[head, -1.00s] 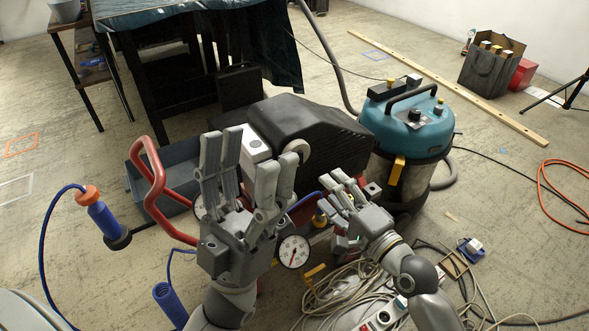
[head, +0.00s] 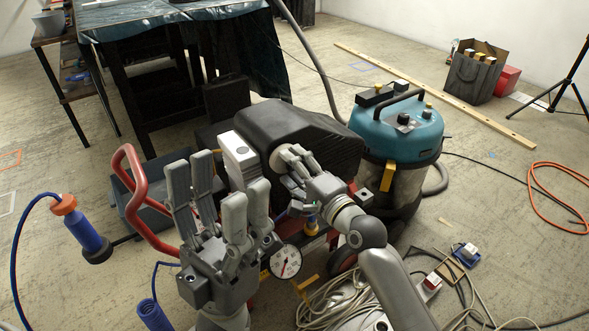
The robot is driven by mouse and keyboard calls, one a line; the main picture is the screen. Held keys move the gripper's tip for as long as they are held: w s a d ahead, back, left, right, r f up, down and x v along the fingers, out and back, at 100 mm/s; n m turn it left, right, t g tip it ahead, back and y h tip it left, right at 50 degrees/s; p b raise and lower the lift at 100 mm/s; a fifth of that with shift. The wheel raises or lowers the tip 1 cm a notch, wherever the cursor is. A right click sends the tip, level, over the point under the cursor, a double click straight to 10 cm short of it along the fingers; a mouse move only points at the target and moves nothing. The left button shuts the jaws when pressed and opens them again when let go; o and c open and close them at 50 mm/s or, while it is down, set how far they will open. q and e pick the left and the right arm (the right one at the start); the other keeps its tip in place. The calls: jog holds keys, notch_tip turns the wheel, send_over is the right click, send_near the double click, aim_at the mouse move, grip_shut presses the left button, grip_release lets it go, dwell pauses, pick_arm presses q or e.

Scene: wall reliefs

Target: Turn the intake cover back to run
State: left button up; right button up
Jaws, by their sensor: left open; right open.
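The black-covered compressor (head: 268,122) stands in the middle of the view, with a red frame. A round pale fitting (head: 275,160) on its near side looks like the intake cover; the fingers of my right gripper hide most of it. My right gripper (head: 290,158) is open, its fingers at the fitting; I cannot tell whether they touch it. My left gripper (head: 218,185) is open and empty, its fingers pointing up in front of the compressor's left side, near a white-and-grey box (head: 238,158).
A teal vacuum (head: 397,128) stands close on the right. Coiled hoses (head: 335,300) lie on the floor in front.

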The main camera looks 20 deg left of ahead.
grip_shut()
jog(key=shift+f, duration=0.1)
dwell(0.5)
